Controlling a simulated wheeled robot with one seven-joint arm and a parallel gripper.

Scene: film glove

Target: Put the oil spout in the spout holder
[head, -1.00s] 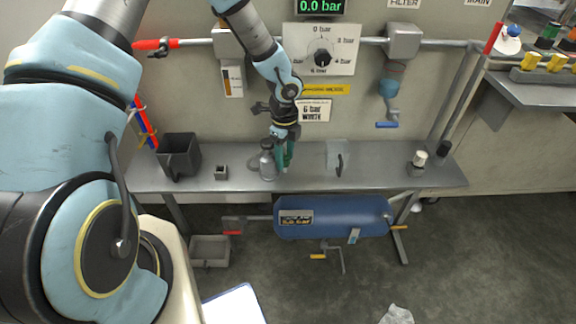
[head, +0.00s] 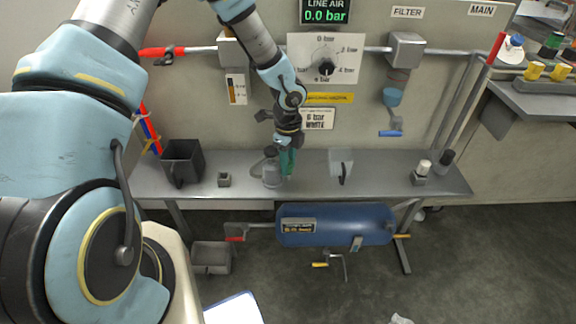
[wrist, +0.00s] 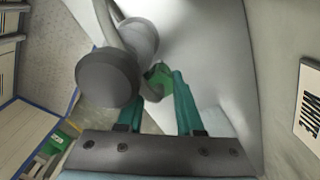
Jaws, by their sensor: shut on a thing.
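My gripper (head: 287,160), with teal fingers, is just right of a grey round container (head: 271,170) on the bench, close to it. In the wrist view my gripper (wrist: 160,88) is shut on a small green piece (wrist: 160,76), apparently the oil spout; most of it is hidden. A dark grey round end (wrist: 107,78) and paler rounded parts lie left of the fingertips there. A small square grey cup (head: 224,179), which looks like the spout holder, stands on the bench left of the gripper. Its inside is too small to make out.
The steel bench (head: 390,180) also holds a dark square bin (head: 183,163) at left, a pale clear container (head: 341,162) right of the gripper, and a white-capped item (head: 421,171) at right. A wall panel with pipes and a dial (head: 325,62) stands behind.

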